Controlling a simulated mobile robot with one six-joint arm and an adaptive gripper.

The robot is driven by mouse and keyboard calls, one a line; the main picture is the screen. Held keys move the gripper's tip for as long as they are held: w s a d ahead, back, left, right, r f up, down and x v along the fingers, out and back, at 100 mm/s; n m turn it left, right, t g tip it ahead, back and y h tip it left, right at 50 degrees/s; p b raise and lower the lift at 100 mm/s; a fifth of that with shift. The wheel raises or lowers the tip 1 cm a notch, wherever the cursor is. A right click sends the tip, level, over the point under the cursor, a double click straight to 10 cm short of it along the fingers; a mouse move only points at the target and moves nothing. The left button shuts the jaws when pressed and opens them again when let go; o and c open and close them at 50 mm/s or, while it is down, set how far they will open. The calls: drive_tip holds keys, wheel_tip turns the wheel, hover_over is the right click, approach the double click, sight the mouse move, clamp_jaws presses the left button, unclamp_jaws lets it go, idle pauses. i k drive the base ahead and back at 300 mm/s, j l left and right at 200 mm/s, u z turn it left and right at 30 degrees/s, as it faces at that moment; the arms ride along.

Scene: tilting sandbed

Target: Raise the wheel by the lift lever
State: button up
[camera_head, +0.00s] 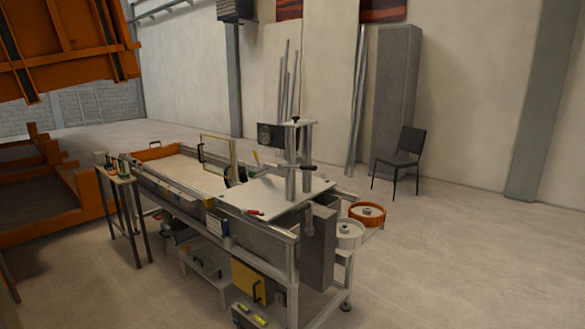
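The long sandbed machine (262,240) stands in the middle of the view, with a pale sand surface (178,170) in its trough. A dark round shape, which may be the wheel (237,176), shows low beside the grey cover plate (280,196); most of it is hidden. A small lever with a yellow grip (256,158), which may be the lift lever, rises tilted beside the upright post (298,165). A red-handled piece (254,212) lies at the plate's front edge. My gripper is not in view.
A small table with bottles (118,172) stands left. A chair (399,160) stands behind right. The floor (460,260) at right is clear.

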sight(283, 166)
drive_tip(key=i+l, duration=0.2)
drive_tip(key=i, duration=0.35)
drive_tip(key=i+l+u, duration=0.15)
drive_tip(key=i, duration=0.4)
drive_tip(key=i+l, duration=0.3)
drive_tip(key=i, duration=0.2)
drive_tip(key=i+l+u, duration=0.15)
drive_tip(key=i+l, duration=0.15)
drive_tip(key=i, duration=0.25)
